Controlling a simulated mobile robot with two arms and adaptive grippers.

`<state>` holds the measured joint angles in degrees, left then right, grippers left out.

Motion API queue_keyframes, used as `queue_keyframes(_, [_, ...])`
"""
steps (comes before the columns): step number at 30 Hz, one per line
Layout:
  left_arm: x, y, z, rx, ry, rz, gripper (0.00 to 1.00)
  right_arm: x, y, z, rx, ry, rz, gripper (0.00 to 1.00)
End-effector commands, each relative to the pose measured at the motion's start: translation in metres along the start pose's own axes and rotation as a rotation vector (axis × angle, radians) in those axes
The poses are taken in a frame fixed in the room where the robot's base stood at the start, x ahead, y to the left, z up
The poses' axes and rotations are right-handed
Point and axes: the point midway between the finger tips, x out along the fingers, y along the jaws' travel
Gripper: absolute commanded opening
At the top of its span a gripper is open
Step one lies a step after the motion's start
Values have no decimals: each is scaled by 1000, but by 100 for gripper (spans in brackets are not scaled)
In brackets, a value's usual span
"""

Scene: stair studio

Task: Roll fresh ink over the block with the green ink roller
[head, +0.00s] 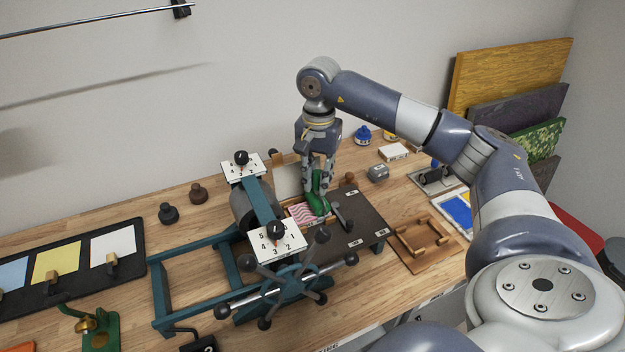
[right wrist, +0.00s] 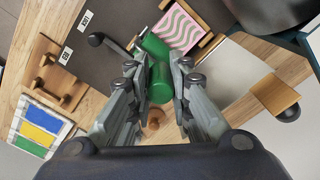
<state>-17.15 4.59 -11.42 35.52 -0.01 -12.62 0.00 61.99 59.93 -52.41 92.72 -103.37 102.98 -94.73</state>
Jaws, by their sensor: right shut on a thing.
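My right gripper (head: 319,178) is shut on the green ink roller (head: 317,202) and holds it over the bed of the press, at the block. The block (head: 302,213) has pink and white wavy stripes and lies in a wooden frame on the bed. In the right wrist view, the fingers (right wrist: 160,92) close around the green handle (right wrist: 160,84). The roller's green drum (right wrist: 154,46) is beside the block's near edge (right wrist: 178,28); I cannot tell whether they touch. My left gripper is in neither view.
The teal press (head: 268,212) with dial plates and a spoked wheel stands left of the roller. A black rack with coloured cards (head: 130,268) lies at left.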

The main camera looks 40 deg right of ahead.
Motion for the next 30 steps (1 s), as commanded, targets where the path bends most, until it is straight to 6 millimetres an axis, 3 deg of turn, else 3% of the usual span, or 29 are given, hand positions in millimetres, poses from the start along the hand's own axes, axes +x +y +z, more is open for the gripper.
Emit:
queue_keyframes(11, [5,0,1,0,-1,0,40,1,13,-14,1,1,-1,0])
queue_keyframes(30, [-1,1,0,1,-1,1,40,1,-7,7,-2,0,0,0])
